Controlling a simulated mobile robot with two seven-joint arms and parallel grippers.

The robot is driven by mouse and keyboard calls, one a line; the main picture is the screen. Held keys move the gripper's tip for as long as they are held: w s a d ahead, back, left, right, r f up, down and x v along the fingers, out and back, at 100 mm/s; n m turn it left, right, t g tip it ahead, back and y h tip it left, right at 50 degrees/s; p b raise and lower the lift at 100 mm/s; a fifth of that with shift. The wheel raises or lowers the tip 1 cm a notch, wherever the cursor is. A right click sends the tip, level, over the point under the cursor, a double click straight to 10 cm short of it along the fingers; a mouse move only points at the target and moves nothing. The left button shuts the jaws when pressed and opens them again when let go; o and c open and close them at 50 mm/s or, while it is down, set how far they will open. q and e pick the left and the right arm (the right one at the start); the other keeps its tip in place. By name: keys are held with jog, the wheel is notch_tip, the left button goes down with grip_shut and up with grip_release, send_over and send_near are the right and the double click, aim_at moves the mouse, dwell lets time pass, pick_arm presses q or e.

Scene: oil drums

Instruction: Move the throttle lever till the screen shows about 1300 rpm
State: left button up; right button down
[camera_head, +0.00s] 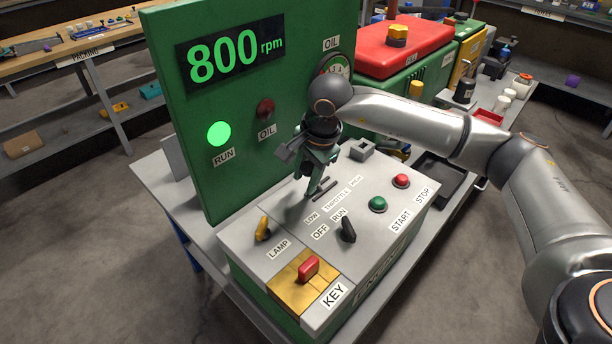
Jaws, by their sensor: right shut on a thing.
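The screen (229,54) on the green panel reads 800 rpm in green digits. The throttle slot (326,188) is in the grey console top, above the labels LOW, THROTTLE and a third, hard-to-read one. My right gripper (312,186) reaches in from the right and points down at the slot's left end, by the LOW side. It is shut on the throttle lever, which is mostly hidden by the fingers. My left gripper is not in view.
The green RUN lamp (219,134) is lit; the OIL lamp (265,110) is dark. Near the slot stand the yellow lamp switch (263,228), black OFF/RUN switch (348,229), red key (308,268), green START button (378,204) and red STOP button (401,181).

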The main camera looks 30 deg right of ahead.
jog(key=shift+w+d+r+g+y+b, duration=0.2)
jog(key=shift+d+g+y+b, duration=0.1)
jog(key=shift+d+y, duration=0.5)
jog(key=shift+w+d+r+y, duration=0.1)
jog(key=shift+r+y, duration=0.1)
jog(key=shift+y, duration=0.3)
jog(key=c, duration=0.5)
grip_release()
jog(key=v, duration=1.2)
jog(key=shift+w+r, duration=0.1)
jog(key=shift+r, duration=0.15)
